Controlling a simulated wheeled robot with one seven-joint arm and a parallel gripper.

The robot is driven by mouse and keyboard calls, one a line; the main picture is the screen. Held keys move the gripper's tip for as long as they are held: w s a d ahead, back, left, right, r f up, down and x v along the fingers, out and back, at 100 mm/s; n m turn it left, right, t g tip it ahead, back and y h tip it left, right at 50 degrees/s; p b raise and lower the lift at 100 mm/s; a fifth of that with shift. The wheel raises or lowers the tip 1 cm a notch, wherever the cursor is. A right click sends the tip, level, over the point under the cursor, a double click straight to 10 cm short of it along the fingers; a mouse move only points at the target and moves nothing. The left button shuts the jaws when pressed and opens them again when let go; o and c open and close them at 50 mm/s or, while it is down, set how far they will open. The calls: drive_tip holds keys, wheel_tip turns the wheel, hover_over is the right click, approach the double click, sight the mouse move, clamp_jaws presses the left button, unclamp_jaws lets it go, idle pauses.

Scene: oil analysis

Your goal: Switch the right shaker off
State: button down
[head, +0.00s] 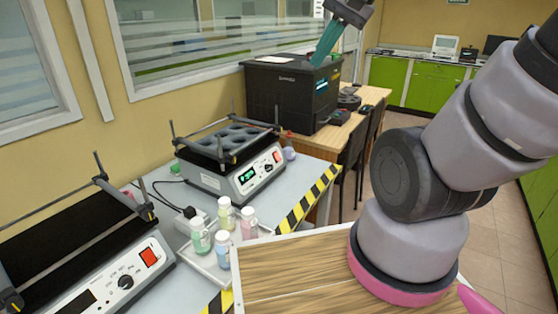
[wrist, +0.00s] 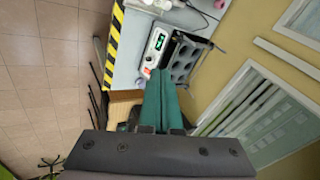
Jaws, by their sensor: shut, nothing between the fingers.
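The right shaker (head: 222,182) stands on the grey bench by the wall, with a dark rack of round holes on top. Its display (head: 246,176) is lit green, and its red switch (head: 276,156) sits at the right end of the front panel. The wrist view also shows this shaker (wrist: 152,60), its lit display (wrist: 160,42) and the red switch (wrist: 147,72). My gripper (head: 318,62) has teal fingers, shut and empty. It is raised above the black box, apart from the shaker. In the wrist view the fingertips (wrist: 161,72) overlap the shaker's near end.
The left shaker (head: 130,278) has a dark display and a red switch. Several capped bottles (head: 222,240) stand on a tray between the shakers. A black box (head: 290,92) stands on a wooden desk behind. Thin posts rise from the shakers' corners.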

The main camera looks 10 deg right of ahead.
sight(277, 157)
drive_tip(key=w+a+f+m+g+y, duration=0.45)
drive_tip(key=w+a+m+y, duration=0.35)
drive_tip(key=w+a+m, duration=0.25)
drive_tip(key=w+d+f+m+t+y, duration=0.1)
drive_tip(key=w+f+m+t+y, duration=0.45)
drive_tip(key=w+m, duration=0.8)
drive_tip(key=w+d+f+m+t+h, duration=0.3)
drive_tip(key=w+d+f+m+t, duration=0.15)
drive_tip(key=f, duration=0.35)
drive_tip(key=w+d+f+m+t+h, duration=0.2)
drive_tip(key=w+d+f+m+t, duration=0.15)
drive_tip(key=w+f+m, duration=0.35)
drive_tip(key=d+f+m+t+h, duration=0.1)
drive_tip(key=d+f+m+h, duration=0.3)
drive_tip(key=f, duration=0.4)
drive_tip(key=d+f+m+t+h, duration=0.2)
drive_tip(key=d+f+m+h, duration=0.3)
drive_tip(key=f, duration=0.4)
drive_tip(key=shift+s+d+f+m, duration=0.25)
drive_tip(key=shift+s+d+m, duration=0.1)
drive_tip(key=shift+d+m, duration=0.1)
drive_tip(key=w+a+f, duration=0.5)
